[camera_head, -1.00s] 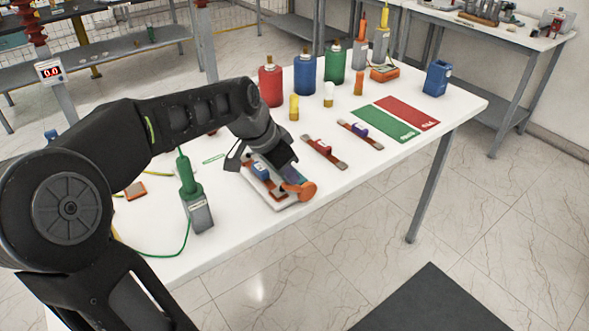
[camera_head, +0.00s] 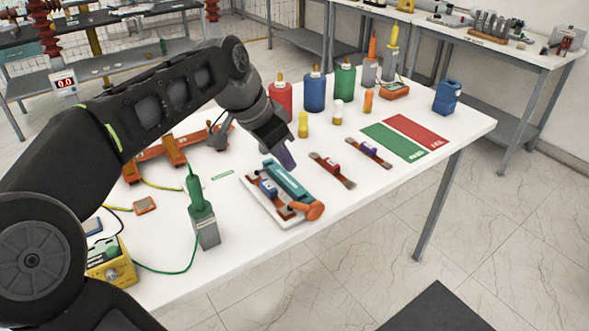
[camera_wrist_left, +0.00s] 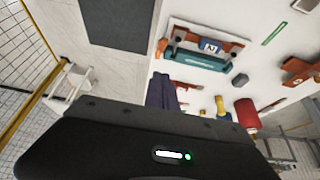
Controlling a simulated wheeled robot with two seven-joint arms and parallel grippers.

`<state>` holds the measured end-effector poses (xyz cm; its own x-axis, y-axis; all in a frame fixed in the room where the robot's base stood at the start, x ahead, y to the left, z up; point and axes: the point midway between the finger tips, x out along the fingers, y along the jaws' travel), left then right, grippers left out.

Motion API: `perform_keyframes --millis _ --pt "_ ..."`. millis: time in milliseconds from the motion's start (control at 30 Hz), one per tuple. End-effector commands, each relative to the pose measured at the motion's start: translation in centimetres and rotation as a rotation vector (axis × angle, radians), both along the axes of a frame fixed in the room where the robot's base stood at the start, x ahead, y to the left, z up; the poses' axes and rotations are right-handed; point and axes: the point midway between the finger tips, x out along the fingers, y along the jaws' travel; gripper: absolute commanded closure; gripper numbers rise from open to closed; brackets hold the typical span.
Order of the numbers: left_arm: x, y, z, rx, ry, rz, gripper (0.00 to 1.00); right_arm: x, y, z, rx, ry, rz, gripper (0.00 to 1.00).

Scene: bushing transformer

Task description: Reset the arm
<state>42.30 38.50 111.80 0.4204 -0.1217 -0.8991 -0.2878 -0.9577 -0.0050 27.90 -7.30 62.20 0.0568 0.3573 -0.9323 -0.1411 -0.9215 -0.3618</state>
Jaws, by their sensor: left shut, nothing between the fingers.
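My left arm comes in from the left in the head view. Its gripper (camera_head: 285,158) points down and hangs over the white table, just above and behind a white tray (camera_head: 284,222). The gripper is shut and empty, apart from the tray. A teal bar (camera_head: 287,181), a blue-and-copper part (camera_head: 268,188) and an orange-headed tool (camera_head: 308,210) lie on the tray. In the left wrist view the dark fingers (camera_wrist_left: 162,92) show together, with the teal bar (camera_wrist_left: 203,61) beyond them. My right gripper is not in view.
Red (camera_head: 281,98), blue (camera_head: 315,91) and green (camera_head: 344,83) bottles stand behind the gripper. A green-handled tester (camera_head: 201,212) stands at the near left and a yellow box (camera_head: 111,262) beside it. The green mat (camera_head: 392,141) and red mat (camera_head: 416,131) are clear.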

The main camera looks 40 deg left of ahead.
Motion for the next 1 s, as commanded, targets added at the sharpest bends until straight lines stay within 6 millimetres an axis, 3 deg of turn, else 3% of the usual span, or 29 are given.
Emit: perform_keyframes --millis 700,833,933,1000 --pt "-0.1 0.1 0.4 -0.006 -0.004 0.016 1.00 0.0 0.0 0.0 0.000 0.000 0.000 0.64" --pt "1.8 0.8 1.2 -0.010 -0.084 0.092 1.00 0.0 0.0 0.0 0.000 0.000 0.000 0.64" --pt "4.4 1.0 1.5 -0.029 -0.188 0.178 1.00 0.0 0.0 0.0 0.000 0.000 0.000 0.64" --pt "7.2 0.0 -0.2 -0.058 -0.244 0.232 1.00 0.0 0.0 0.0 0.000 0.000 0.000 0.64"
